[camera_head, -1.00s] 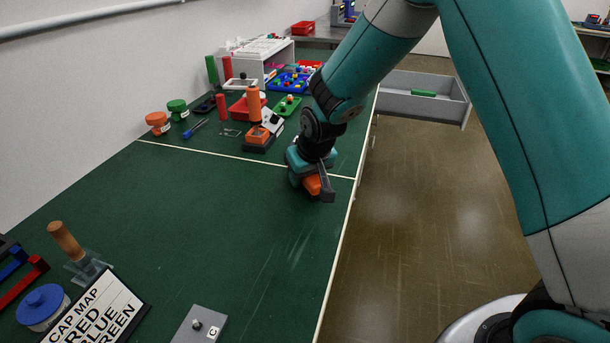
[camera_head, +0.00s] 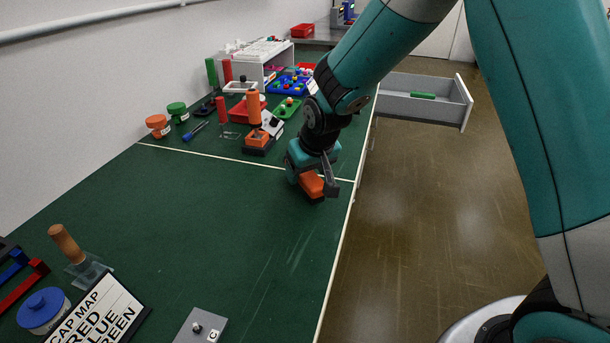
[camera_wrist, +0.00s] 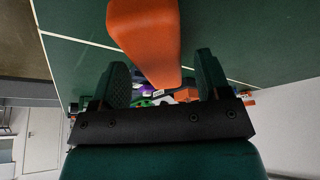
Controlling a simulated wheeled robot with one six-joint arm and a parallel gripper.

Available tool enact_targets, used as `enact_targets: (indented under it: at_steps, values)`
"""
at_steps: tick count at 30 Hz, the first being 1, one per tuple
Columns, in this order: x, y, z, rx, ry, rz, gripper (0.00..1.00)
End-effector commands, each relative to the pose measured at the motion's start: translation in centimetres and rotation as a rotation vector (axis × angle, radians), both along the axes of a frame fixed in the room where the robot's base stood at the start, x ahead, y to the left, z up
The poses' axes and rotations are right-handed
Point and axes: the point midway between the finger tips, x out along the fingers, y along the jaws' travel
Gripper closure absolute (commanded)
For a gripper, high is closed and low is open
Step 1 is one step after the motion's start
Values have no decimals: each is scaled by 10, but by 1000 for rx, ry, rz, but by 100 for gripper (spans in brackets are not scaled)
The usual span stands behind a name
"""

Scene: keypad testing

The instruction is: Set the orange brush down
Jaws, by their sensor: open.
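The orange brush (camera_head: 311,184) rests low at the green table top near its right edge, with a dark part under its orange body. My gripper (camera_head: 318,174) is right at it, just above the table. In the wrist view the orange brush (camera_wrist: 147,35) shows large and lies ahead of and between the two dark fingers of my gripper (camera_wrist: 163,80). The fingers are open, with a gap on each side of the brush. The brush's underside is mostly hidden.
A black and orange block (camera_head: 258,141), a red tray (camera_head: 246,108) and a green tray (camera_head: 288,108) stand behind on the table. A cap map sign (camera_head: 98,310) and a grey plate (camera_head: 200,328) lie in front. The middle of the table is clear. A grey drawer (camera_head: 420,104) stands open at the right.

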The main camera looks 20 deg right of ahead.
Motion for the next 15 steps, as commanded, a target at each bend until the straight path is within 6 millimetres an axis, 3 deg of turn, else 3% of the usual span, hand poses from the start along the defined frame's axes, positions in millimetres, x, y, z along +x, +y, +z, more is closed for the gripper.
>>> enact_targets:
  at_steps: [1,6,15]
  values:
    - [-4,0,14,1,-6,0,30]
    - [-18,-3,49,1,-5,0,30]
    - [-37,-4,83,4,4,6,30]
